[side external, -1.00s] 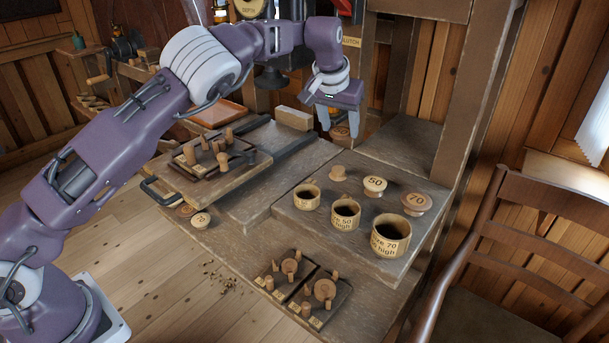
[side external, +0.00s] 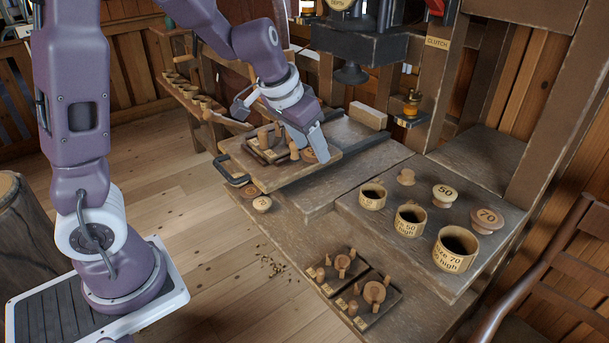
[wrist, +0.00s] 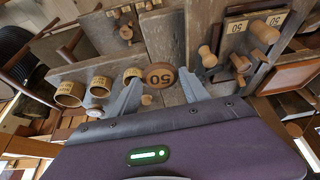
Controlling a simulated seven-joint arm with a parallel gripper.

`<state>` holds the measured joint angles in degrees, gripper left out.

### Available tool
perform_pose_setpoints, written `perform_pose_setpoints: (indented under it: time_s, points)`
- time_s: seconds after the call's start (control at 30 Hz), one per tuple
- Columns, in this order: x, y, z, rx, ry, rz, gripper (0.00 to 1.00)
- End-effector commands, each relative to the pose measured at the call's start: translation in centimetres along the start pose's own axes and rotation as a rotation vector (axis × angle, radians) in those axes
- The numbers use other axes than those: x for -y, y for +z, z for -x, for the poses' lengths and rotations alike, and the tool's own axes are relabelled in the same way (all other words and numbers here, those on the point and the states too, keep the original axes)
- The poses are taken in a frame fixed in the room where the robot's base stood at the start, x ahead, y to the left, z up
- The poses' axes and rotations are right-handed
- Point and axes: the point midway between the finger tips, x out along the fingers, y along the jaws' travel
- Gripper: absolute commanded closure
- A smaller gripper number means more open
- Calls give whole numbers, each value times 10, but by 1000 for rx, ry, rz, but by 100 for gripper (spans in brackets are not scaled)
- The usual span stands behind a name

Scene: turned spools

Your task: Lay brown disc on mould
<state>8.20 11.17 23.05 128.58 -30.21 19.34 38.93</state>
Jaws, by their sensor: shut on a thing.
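My gripper (side external: 318,155) is shut on a brown disc (side external: 309,156), low over the right end of a wooden board. In the wrist view the disc (wrist: 159,76) carries a "50" and sits between the two grey fingertips (wrist: 160,84). I take the mould to be the dark framed block (side external: 262,155) with upright pegs on the board, left of the gripper. In the wrist view a dark block with "50" labels (wrist: 235,28) stands at upper right, apart from the disc. Whether the disc touches anything below is unclear.
Wooden cups (side external: 456,249) and knobs marked 50 (side external: 445,194) and 70 (side external: 487,219) stand on the right bench. Two small dark trays with pegs (side external: 373,298) lie at the front. A press spindle (side external: 350,72) hangs behind.

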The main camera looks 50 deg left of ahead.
Motion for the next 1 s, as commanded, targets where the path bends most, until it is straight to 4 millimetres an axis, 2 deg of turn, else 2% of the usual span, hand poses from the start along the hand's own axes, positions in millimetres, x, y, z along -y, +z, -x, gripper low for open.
perform_pose_setpoints:
  time_s: [0.1, 0.2, 0.3, 0.43, 0.53, 0.7, 1.0]
  points:
    - [42, -39, 0, -9, -20, 42, 84]
    - [86, -68, 3, -9, -36, 77, 84]
    - [130, -87, 8, -3, -53, 110, 84]
    - [171, -97, 16, 5, -69, 139, 84]
    - [183, -97, 14, 10, -72, 147, 84]
    - [185, -80, -22, 14, -71, 151, 84]
    - [185, -59, -69, 11, -73, 150, 84]
